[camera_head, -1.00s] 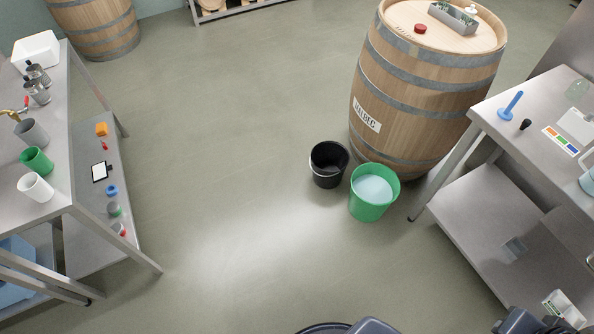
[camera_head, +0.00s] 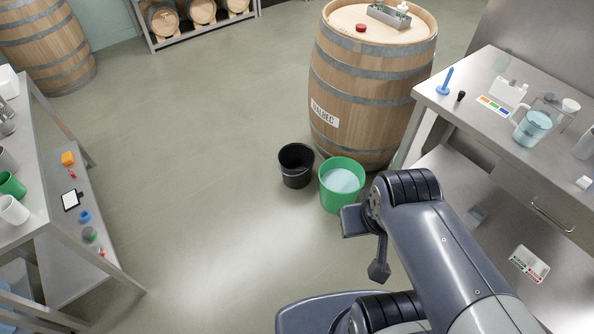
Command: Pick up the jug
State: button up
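The jug (camera_head: 533,128) is a clear vessel with pale blue liquid and a handle on its left side. It stands upright on the steel table at the right, near the table's middle. My gripper (camera_head: 368,246) is low in the middle of the picture, above the floor in front of the green bucket. It is well left of the jug and apart from it.
The floor to the left is clear.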

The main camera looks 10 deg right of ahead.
aim_at(540, 120)
jog(key=z, duration=1.7)
jog(key=i+l+u, duration=0.1)
jog(key=i+u, duration=0.2)
jog(key=i, duration=0.2)
jog(key=i+l+u, duration=0.3)
jog(key=i, duration=0.2)
jog(key=i+l+u, duration=0.25)
jog(key=i, duration=0.2)
